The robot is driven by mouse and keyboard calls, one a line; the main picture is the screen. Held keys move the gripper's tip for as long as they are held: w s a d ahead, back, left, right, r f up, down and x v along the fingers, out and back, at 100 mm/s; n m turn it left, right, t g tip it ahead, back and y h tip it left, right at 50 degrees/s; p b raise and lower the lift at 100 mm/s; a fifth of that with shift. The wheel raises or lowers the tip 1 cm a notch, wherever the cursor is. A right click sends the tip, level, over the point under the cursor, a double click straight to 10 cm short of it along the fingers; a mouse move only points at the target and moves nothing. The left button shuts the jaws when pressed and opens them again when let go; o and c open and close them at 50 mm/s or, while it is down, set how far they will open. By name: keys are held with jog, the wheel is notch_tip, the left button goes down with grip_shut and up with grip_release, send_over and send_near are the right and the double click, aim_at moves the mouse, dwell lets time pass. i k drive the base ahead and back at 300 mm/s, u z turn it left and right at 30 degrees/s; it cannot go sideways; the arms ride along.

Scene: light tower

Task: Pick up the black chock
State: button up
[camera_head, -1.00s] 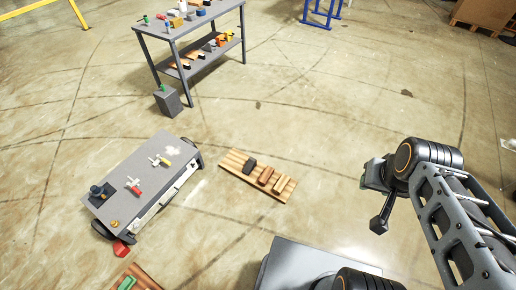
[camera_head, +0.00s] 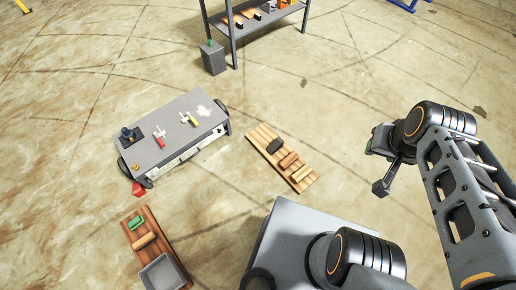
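A black chock (camera_head: 274,147) lies on a slatted wooden pallet (camera_head: 263,133) on the floor, at the middle of the view. Two brown chocks (camera_head: 289,160) lie beside it on the same pallet, nearer to me. My gripper (camera_head: 381,188) hangs from my arm at the right, well apart from the pallet and to its right. It is dark and small here, and I cannot make out whether its fingers are open or shut. I see nothing clearly held in it.
A grey wheeled light tower unit (camera_head: 180,135) stands left of the pallet, with a red chock (camera_head: 139,189) at its near corner. A second wooden board (camera_head: 137,237) holds a green block and a grey bin (camera_head: 161,273). A shelved table (camera_head: 237,35) stands behind. Floor between is clear.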

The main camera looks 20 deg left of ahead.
aim_at(277, 144)
jog(key=u, duration=2.05)
jog(key=i, duration=0.95)
